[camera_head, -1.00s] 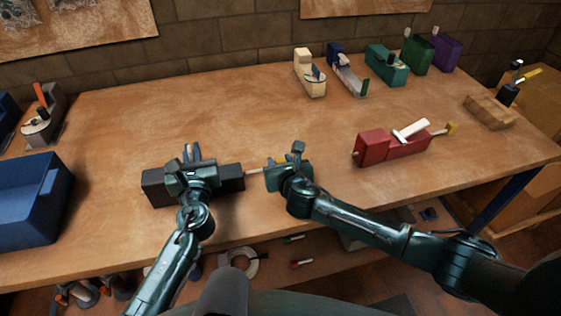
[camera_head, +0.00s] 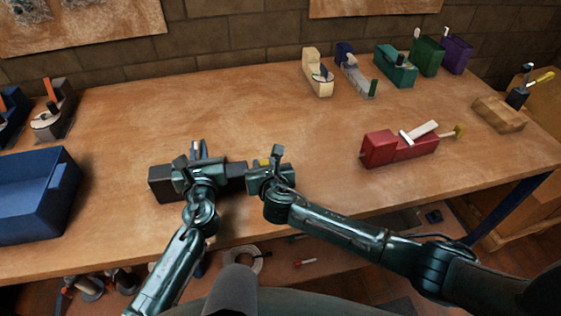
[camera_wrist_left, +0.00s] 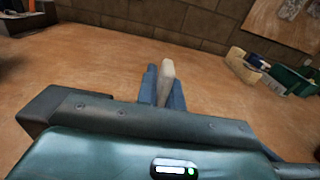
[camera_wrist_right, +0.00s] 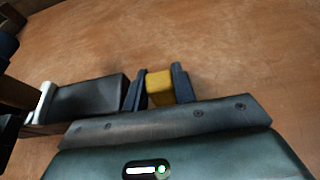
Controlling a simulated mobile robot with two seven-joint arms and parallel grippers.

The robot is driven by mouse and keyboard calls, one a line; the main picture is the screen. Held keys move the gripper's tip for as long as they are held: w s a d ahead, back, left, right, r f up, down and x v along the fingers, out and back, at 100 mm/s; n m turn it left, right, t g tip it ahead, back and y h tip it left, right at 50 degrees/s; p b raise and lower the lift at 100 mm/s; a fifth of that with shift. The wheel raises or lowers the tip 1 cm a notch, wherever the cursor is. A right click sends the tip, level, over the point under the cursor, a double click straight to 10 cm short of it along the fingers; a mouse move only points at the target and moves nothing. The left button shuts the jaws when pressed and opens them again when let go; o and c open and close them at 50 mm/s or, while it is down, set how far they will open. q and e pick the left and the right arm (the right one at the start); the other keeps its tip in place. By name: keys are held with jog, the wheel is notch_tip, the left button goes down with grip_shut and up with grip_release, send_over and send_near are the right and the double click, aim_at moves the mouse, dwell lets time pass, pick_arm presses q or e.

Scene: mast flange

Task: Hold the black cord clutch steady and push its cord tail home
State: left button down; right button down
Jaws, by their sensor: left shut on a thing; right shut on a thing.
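The black cord clutch (camera_head: 163,184) lies on the workbench at centre left, and its right end (camera_head: 236,172) shows past my left gripper. My left gripper (camera_head: 197,150) is shut on the clutch; in the left wrist view its blue fingers (camera_wrist_left: 164,90) have a pale upright lever (camera_wrist_left: 167,78) between them. My right gripper (camera_head: 268,160) is shut on the yellow end of the cord tail (camera_wrist_right: 160,87). In the right wrist view the yellow end is close to the end face of the clutch body (camera_wrist_right: 90,97). A finger hides any remaining gap.
A red clutch (camera_head: 380,148) with a white lever lies to the right. Several coloured clutches, including a cream one (camera_head: 318,80), stand along the back. A blue bin (camera_head: 30,205) is at the left edge and a wooden block (camera_head: 497,114) at the far right.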

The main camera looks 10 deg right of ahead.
pick_arm(q)
jog(key=shift+d, duration=0.1)
pick_arm(e)
jog(key=shift+a, duration=0.35)
jog(key=shift+s, duration=0.1)
jog(key=c, duration=1.1)
grip_release()
jog(key=v, duration=0.7)
jog(key=shift+s+d+r, duration=0.15)
jog(key=shift+s, duration=0.3)
